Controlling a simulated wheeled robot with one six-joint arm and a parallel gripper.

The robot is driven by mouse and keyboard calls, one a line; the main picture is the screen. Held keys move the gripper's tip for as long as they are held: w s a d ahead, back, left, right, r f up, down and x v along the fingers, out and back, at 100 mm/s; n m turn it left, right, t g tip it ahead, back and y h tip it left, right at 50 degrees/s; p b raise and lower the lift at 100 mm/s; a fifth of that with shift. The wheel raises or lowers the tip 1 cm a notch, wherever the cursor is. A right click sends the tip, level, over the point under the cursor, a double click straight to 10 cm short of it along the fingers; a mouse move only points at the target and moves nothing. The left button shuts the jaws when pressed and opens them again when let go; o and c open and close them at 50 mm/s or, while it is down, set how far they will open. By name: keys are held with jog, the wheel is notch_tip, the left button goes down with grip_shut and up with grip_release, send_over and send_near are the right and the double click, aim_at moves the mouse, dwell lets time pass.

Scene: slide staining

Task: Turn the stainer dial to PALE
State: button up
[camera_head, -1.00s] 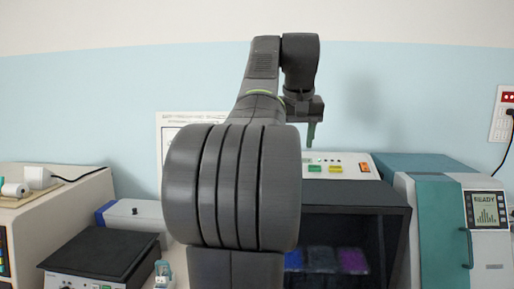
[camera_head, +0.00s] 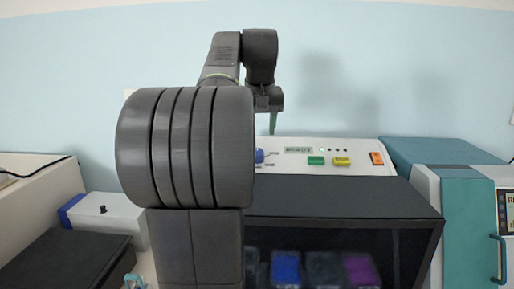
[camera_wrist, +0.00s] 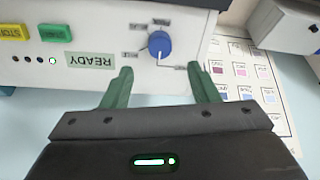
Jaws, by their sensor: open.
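The stainer (camera_head: 350,205) is a dark cabinet with a white sloping control panel on top. Its blue dial (camera_wrist: 160,44) shows clearly in the wrist view, with a pale pointer mark toward the picture's bottom. Small labels around it appear upside down and are too blurred to read surely. In the head view the dial (camera_head: 259,156) is partly hidden by my arm. My gripper (camera_wrist: 160,75) is open and empty, its two green fingers spread on either side below the dial in the wrist picture, apart from it. In the head view my gripper (camera_head: 272,122) is above the panel.
The panel has a READY display (camera_wrist: 91,60), a green button (camera_wrist: 55,33) and a yellow button (camera_wrist: 13,32). An orange switch (camera_head: 377,158) is at the panel's right. A teal and white machine (camera_head: 465,215) stands at right, a grey box (camera_head: 115,215) at left. A chart (camera_wrist: 240,75) is on the wall.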

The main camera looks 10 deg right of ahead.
aim_at(258, 151)
jog(key=x, duration=0.7)
jog(key=shift+w+f+p, duration=0.15)
jog(key=shift+f+p, duration=0.15)
jog(key=shift+f, duration=0.05)
jog(key=c, duration=1)
jog(key=shift+m, duration=0.4)
jog(key=m, duration=0.5)
jog(key=shift+r+m, duration=0.1)
jog(key=shift+m, duration=0.2)
jog(key=m, duration=0.5)
jog(key=shift+m, duration=0.4)
